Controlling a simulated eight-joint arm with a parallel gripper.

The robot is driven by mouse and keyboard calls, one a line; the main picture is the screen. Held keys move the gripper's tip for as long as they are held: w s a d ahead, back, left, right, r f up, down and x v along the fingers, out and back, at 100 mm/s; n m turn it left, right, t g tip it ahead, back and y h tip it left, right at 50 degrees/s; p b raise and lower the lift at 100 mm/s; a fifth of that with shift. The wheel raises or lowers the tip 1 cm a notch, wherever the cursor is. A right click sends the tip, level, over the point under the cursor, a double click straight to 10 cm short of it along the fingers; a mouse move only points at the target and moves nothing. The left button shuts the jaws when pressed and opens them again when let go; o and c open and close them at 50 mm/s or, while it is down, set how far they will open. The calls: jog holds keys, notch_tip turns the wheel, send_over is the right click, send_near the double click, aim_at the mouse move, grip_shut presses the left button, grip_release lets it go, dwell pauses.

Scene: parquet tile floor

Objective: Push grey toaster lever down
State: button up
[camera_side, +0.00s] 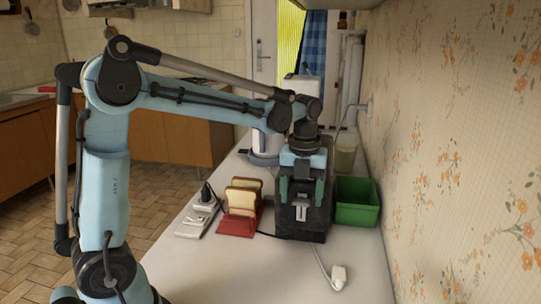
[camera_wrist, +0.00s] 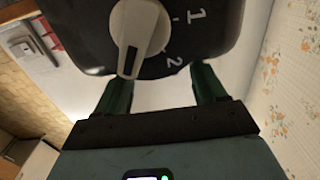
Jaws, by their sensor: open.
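The dark toaster (camera_side: 289,229) stands on the white counter, its front towards the side camera. A pale grey part (camera_side: 301,212) shows on its front, between my fingers; I cannot tell whether it is the lever or the dial. The wrist view shows the dark toaster body (camera_wrist: 88,42) close up, with a cream dial (camera_wrist: 134,32) marked 1 and 2. No lever is clear there. My gripper (camera_side: 302,193) points down at the toaster's front. In the wrist view its green fingers (camera_wrist: 162,78) are spread apart with nothing between them. Whether they touch the toaster is unclear.
A red rack (camera_side: 238,225) with bread slices (camera_side: 243,200) and a white power strip (camera_side: 196,219) stand left of the toaster. A green bin (camera_side: 357,208) is close on its right, by the wall. The front counter is mostly clear.

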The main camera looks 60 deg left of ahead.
aim_at(301, 201)
grip_shut()
jog(key=shift+f, duration=1.5)
grip_release()
notch_tip(301, 201, up, 12)
